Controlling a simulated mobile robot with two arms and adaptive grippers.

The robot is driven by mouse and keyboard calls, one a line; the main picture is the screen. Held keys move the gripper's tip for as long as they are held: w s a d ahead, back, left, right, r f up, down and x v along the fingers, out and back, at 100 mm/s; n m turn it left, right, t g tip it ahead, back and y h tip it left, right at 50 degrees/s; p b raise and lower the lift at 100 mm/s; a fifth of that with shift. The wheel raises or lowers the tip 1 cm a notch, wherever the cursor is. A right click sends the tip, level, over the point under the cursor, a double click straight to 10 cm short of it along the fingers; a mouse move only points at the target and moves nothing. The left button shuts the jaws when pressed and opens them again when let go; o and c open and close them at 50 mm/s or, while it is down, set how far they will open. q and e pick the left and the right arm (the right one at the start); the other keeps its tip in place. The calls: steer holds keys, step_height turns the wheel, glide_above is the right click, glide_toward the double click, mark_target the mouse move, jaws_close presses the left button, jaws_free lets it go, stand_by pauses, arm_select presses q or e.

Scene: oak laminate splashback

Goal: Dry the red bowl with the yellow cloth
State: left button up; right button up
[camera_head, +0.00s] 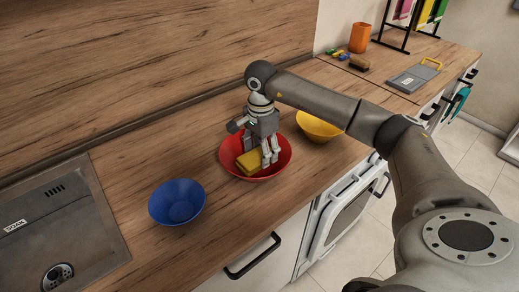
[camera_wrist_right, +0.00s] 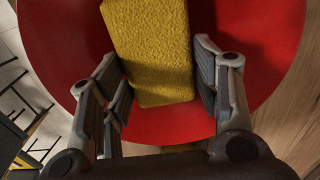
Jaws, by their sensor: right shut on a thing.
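The red bowl (camera_head: 228,153) stands upright on the wooden counter, between a blue bowl and a yellow bowl. The yellow cloth (camera_head: 247,162), a folded block shape, is inside the red bowl. My right gripper (camera_head: 268,163) reaches down into the bowl and is shut on the cloth. In the right wrist view the cloth (camera_wrist_right: 150,55) lies between the fingers (camera_wrist_right: 165,88), over the red bowl's inner surface (camera_wrist_right: 262,45). Whether the cloth's underside touches the bowl is hidden. My left gripper is not in view.
The blue bowl (camera_head: 177,203) is at the front left, beside the sink (camera_head: 62,215) labelled SOAK. The yellow bowl (camera_head: 318,128) is right of the red bowl, close under my arm. An orange cup (camera_head: 359,38) stands at the back. Bare counter lies left of the red bowl.

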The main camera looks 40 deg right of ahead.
steer(key=shift+s+f, duration=0.15)
steer(key=shift+s, duration=0.65)
steer(key=shift+w, duration=1.1)
steer(key=shift+s, duration=0.2)
steer(key=shift+s, duration=0.9)
